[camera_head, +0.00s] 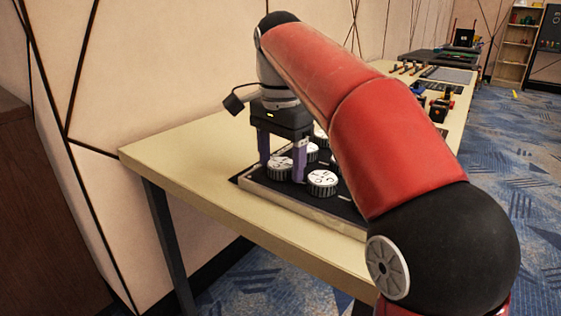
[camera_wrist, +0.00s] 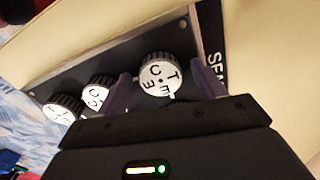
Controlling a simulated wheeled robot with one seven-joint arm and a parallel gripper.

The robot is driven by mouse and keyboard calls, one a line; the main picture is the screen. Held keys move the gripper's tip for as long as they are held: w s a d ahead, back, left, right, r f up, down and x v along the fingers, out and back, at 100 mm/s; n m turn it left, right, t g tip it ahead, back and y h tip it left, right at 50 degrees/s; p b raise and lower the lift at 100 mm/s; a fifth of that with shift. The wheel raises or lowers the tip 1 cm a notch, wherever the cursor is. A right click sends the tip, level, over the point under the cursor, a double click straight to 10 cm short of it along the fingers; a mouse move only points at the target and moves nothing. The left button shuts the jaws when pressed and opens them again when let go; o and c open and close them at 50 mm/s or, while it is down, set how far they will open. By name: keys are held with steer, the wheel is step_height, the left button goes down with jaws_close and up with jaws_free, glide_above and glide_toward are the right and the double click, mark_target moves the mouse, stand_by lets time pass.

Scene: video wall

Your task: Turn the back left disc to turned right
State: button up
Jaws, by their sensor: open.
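A disc with a white lettered top and dark ridged rim (camera_head: 278,168) sits at the left end of the dark board (camera_head: 245,181). My gripper (camera_head: 283,172) points down over it with its purple fingers open, one on either side. In the wrist view the same disc (camera_wrist: 160,74) shows between the two fingers (camera_wrist: 163,90), with the letters C, T and E on its white face. Small gaps seem to separate the fingers from its rim; contact is hard to tell. The gripper body hides part of the near side.
Another disc (camera_head: 322,181) stands close to the right finger. More discs are partly hidden behind my gripper and arm; two (camera_wrist: 100,92) (camera_wrist: 62,107) show in the wrist view. The table top (camera_head: 185,152) is bare to the left. A patterned wall (camera_head: 180,60) stands behind.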

steer(key=shift+c, duration=0.3)
steer(key=c, duration=0.9)
steer(key=shift+c, duration=0.2)
steer(key=shift+r+n+p, duration=0.15)
steer(key=shift+n+p, duration=0.15)
steer(key=shift+p, duration=0.15)
steer(key=n+p, duration=0.2)
steer(key=shift+r+n+p, duration=0.15)
steer(key=shift+n+p, duration=0.2)
steer(key=shift+n, duration=0.05)
steer(key=n+p, duration=0.4)
steer(key=n, duration=0.1)
steer(key=shift+d, duration=0.1)
steer(key=n+p, duration=0.2)
steer(key=n, duration=0.3)
steer(key=shift+p, duration=0.4)
steer(key=n, duration=0.4)
steer(key=shift+f+p, duration=0.2)
steer(key=shift+p, duration=0.1)
steer(key=shift+n, duration=0.3)
